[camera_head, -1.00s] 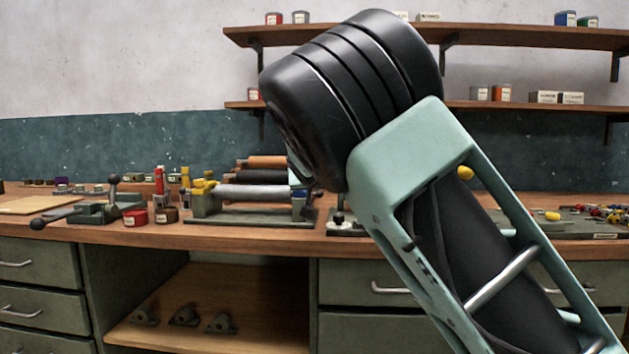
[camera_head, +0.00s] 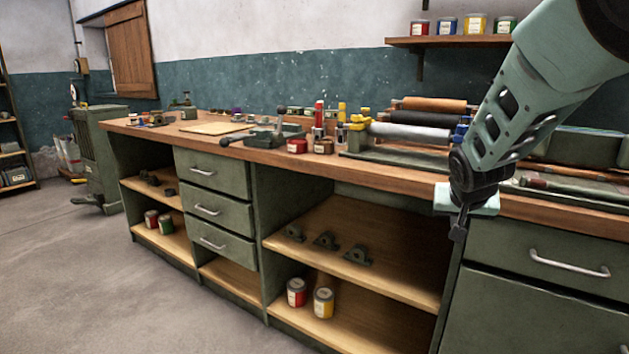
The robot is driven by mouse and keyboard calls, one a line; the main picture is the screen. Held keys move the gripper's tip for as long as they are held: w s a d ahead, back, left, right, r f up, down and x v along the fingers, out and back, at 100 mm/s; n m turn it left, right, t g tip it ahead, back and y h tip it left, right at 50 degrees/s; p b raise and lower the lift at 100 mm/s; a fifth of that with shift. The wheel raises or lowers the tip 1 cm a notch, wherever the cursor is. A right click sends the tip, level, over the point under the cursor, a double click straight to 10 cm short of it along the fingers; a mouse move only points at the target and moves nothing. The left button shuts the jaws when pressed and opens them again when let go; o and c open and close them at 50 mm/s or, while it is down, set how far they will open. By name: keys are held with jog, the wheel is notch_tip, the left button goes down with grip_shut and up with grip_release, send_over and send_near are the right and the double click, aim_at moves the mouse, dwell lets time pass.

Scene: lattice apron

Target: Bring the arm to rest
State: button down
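My arm reaches down from the upper right in pale green and black. My gripper (camera_head: 458,234) hangs at its lower end, pointing down in front of the workbench (camera_head: 390,178). Its dark fingers are seen small and nearly edge-on, so I cannot tell whether they are open or shut. No held object can be made out. The arm covers part of the bench top and the wall behind it.
Rollers (camera_head: 410,132), paint cans (camera_head: 297,146) and a dark clamp-like tool (camera_head: 268,139) stand on the bench. Drawers (camera_head: 215,207) and open shelves with cans (camera_head: 323,302) lie below. Open floor (camera_head: 110,275) is at the left.

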jog(key=s+a+f+n+g+y, duration=0.2)
jog(key=s+a, duration=0.5)
jog(key=s, duration=0.1)
jog(key=s+a+f+n+g+y, duration=0.25)
jog(key=s+a, duration=0.35)
jog(key=s, duration=0.3)
jog(key=s+a+r+n+g, duration=0.15)
jog(key=s+n, duration=0.25)
jog(key=s, duration=0.6)
jog(key=s+a+f+n+g, duration=0.1)
jog(key=s+a+n, duration=0.15)
jog(key=s, duration=0.75)
notch_tip(320, 180, up, 19)
jog(key=p, duration=1.9)
jog(key=shift+w+n+h, duration=0.15)
jog(key=shift+n+h, duration=0.15)
jog(key=shift+h, duration=0.05)
